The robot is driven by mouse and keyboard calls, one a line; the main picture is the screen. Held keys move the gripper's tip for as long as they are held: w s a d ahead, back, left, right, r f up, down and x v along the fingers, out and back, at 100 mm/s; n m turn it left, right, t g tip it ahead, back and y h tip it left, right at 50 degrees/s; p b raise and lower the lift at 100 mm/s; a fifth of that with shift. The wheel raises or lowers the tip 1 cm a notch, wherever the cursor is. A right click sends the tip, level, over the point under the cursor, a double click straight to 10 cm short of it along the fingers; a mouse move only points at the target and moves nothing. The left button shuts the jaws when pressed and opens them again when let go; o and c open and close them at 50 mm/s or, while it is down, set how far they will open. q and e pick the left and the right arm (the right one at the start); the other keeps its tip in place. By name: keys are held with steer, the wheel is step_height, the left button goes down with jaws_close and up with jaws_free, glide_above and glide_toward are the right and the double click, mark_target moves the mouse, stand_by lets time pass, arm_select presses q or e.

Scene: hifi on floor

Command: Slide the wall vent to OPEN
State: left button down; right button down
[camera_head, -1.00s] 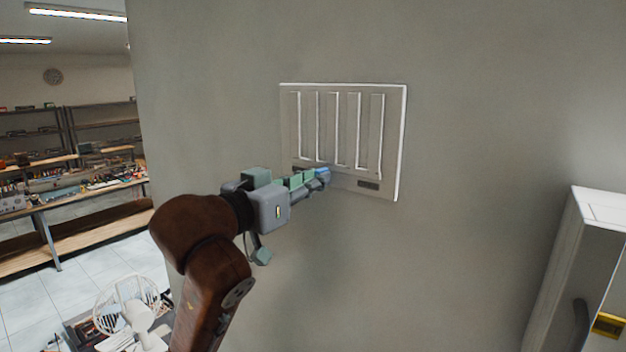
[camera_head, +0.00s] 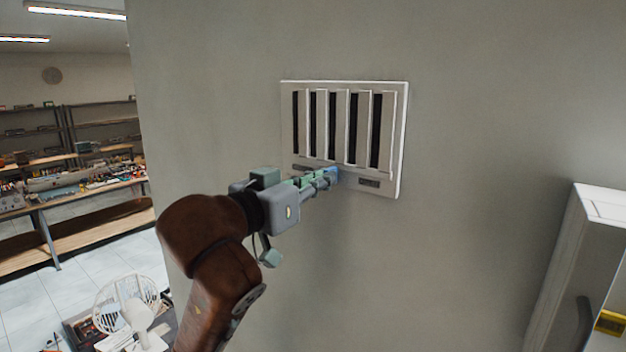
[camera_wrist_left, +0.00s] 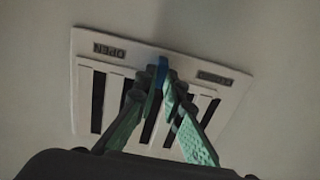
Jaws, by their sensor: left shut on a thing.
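The white wall vent (camera_head: 401,140) is set in the grey wall, with dark slots showing between its upright slats. In the left wrist view the vent (camera_wrist_left: 95,38) appears upside down, with a plate reading OPEN (camera_wrist_left: 108,51) at the left and another plate (camera_wrist_left: 214,78), too blurred to read, at the right. My left gripper (camera_head: 326,177) is shut on the blue slider tab (camera_head: 334,173) at the vent's lower edge. The tab also shows between the fingertips in the wrist view (camera_wrist_left: 162,68). It sits between the two plates. My right gripper is out of view.
The wall around the vent is bare. A white cabinet (camera_head: 590,250) stands at the lower right. A white fan (camera_head: 128,300) is at the lower left, and shelves with a loaded workbench (camera_head: 95,185) stand in the far left background.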

arm_select(q)
steer(key=shift+s+d, duration=0.25)
steer(key=shift+d, duration=0.1)
steer(key=c, duration=2.5)
jaws_free()
steer(key=o, duration=0.5)
steer(key=shift+s+d, duration=0.1)
steer(key=shift+d, duration=0.05)
steer(key=shift+a, duration=0.25)
steer(key=v, duration=1.1)
steer(key=shift+s+a, duration=0.2)
steer(key=shift+s, duration=0.1)
